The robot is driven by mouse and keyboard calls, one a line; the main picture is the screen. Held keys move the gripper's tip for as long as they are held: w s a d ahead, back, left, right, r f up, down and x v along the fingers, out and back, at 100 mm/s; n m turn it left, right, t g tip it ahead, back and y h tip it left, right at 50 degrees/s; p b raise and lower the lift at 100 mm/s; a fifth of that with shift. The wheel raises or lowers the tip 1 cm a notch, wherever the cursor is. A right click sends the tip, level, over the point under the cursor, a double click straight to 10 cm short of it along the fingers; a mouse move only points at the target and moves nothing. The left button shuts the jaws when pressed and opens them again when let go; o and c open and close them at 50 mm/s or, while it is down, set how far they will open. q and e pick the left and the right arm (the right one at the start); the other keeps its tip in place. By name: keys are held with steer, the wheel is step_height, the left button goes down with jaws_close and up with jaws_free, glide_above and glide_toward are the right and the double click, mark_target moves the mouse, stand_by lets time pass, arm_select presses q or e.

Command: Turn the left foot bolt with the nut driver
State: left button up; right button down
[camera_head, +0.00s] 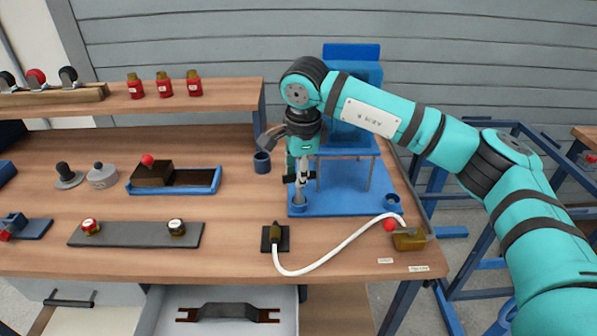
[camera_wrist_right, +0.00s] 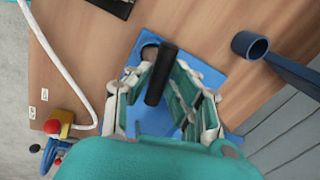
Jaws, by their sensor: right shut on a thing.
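My right gripper (camera_head: 299,178) points down over the front left of the blue base plate (camera_head: 345,205). It is shut on the nut driver, whose black handle (camera_wrist_right: 161,75) shows between the fingers in the right wrist view. In the head view the gripper stands right above the left foot (camera_head: 299,208), a blue round cup at the plate's front left corner. The bolt and the driver's tip are hidden, so I cannot tell whether they touch. The right foot (camera_head: 393,203) is a similar blue cup. My left gripper is not in view.
A blue ring holder (camera_head: 262,163) stands left of my gripper. A white cable curves from a black block (camera_head: 275,238) to a yellow box with a red button (camera_head: 408,239). A blue tray (camera_head: 195,180) and a grey strip (camera_head: 135,236) lie left. Bare wood lies between.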

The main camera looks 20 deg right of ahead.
steer(key=n+y, duration=0.1)
steer(key=n, duration=0.5)
steer(key=shift+d+r, duration=0.1)
steer(key=n+y+p, duration=0.1)
steer(key=n, duration=0.4)
steer(key=shift+w+g, duration=0.1)
steer(key=shift+g, duration=0.3)
steer(key=shift+r+p, duration=1.2)
steer(key=shift+r, duration=0.55)
steer(key=shift+r+p, duration=0.4)
steer(key=shift+r, duration=0.3)
